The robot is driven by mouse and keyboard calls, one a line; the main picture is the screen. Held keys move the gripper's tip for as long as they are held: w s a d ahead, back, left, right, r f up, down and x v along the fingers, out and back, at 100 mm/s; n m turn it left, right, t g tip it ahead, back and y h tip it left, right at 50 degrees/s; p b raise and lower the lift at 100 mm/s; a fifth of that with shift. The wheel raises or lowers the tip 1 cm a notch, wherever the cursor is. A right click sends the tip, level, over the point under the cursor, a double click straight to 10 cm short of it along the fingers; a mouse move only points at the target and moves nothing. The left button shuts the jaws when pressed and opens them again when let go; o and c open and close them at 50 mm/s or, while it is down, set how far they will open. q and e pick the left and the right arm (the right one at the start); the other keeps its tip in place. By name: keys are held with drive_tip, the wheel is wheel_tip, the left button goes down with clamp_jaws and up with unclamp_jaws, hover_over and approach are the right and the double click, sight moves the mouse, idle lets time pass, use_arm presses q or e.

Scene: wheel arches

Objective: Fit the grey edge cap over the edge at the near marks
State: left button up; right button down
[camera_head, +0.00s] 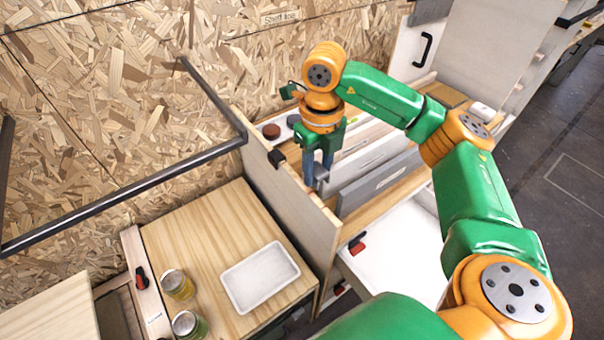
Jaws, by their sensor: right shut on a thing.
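My right gripper (318,174) points down over the top edge of an upright wooden panel (300,193) in the middle of the view. It is shut on a small grey piece, which looks like the grey edge cap (322,172); the fingers hide much of it. The cap is at or just above the panel's edge, and I cannot tell whether it touches. A small black piece (276,157) sits on the same edge, farther up to the left. I cannot make out the marks. My left gripper is not in view.
A white tray (260,277) and two jars (178,284) stand on the wooden top left of the panel. Grey boards (380,182) stand right of the gripper, beside an open white drawer (398,250). A dark rail (190,162) runs at the left.

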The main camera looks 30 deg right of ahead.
sight(317, 200)
drive_tip(key=shift+s+d+f, duration=0.2)
drive_tip(key=shift+d+f, duration=0.15)
drive_tip(key=shift+s+d+f+b, duration=0.1)
drive_tip(key=shift+d+f+b, duration=0.05)
drive_tip(key=shift+f+b, duration=0.2)
drive_tip(key=shift+w+a+f+b, duration=0.15)
drive_tip(key=shift+a+f+b, duration=0.1)
drive_tip(key=shift+f+b, duration=0.3)
drive_tip(key=shift+w+a+f+b, duration=0.15)
drive_tip(key=shift+a+f+b, duration=0.1)
drive_tip(key=shift+f+b, duration=0.3)
drive_tip(key=shift+s+d+f+b, duration=0.1)
drive_tip(key=shift+d+f+b, duration=0.1)
drive_tip(key=shift+f+b, duration=0.6)
drive_tip(key=shift+f, duration=0.25)
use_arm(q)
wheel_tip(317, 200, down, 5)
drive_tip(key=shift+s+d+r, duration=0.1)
use_arm(e)
drive_tip(key=shift+f, duration=0.1)
drive_tip(key=shift+a, duration=0.1)
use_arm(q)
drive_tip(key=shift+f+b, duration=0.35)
use_arm(e)
drive_tip(key=shift+f, duration=0.35)
